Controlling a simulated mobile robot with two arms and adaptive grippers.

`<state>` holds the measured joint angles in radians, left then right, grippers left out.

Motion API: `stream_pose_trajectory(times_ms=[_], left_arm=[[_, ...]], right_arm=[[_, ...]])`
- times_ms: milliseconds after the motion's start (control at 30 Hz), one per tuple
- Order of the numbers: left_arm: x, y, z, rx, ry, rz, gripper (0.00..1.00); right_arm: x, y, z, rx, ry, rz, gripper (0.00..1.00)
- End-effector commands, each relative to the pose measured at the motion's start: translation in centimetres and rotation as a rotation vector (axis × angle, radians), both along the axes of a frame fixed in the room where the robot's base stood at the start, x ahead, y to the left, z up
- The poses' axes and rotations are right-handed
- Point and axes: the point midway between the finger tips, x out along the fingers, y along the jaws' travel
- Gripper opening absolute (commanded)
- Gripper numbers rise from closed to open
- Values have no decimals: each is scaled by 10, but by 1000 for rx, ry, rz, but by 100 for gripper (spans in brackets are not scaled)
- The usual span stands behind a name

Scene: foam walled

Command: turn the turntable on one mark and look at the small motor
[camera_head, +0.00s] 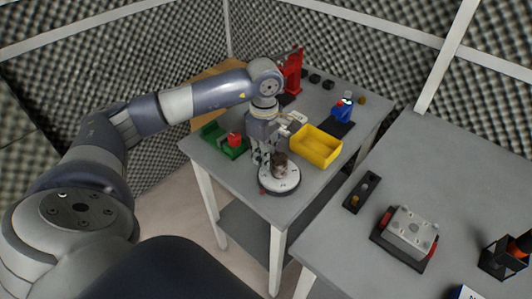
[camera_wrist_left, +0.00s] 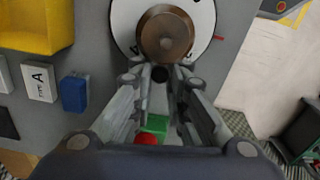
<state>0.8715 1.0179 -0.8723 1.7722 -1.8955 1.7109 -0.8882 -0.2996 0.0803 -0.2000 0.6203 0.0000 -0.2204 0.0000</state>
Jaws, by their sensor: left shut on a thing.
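The turntable (camera_head: 287,185) is a round white disc with dark marks near the front corner of the grey table. The small motor (camera_head: 280,160), a brown cylinder, stands upright at its middle. In the left wrist view the motor (camera_wrist_left: 165,34) is seen from above on the white disc (camera_wrist_left: 122,18), with a red mark (camera_wrist_left: 218,37) beside the rim. My left gripper (camera_head: 261,160) is low at the disc's far-left edge. In the wrist view its fingers (camera_wrist_left: 160,74) are close together around a small dark peg at the rim. My right gripper is not in view.
A yellow bin (camera_head: 318,147) stands right of my gripper. A green tray (camera_head: 222,141) with a red piece lies left. A blue item (camera_head: 342,111) and a red stand (camera_head: 292,72) are farther back. A second table (camera_head: 455,170) holds a grey box (camera_head: 411,228).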

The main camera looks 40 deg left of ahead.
Motion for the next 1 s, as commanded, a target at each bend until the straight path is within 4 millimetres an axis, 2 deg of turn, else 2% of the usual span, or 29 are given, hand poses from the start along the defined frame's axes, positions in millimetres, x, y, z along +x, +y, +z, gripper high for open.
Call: stream_pose_trajectory(times_ms=[1000], left_arm=[[-21,-7,1,0,-7,497,0]], right_arm=[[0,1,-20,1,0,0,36]])
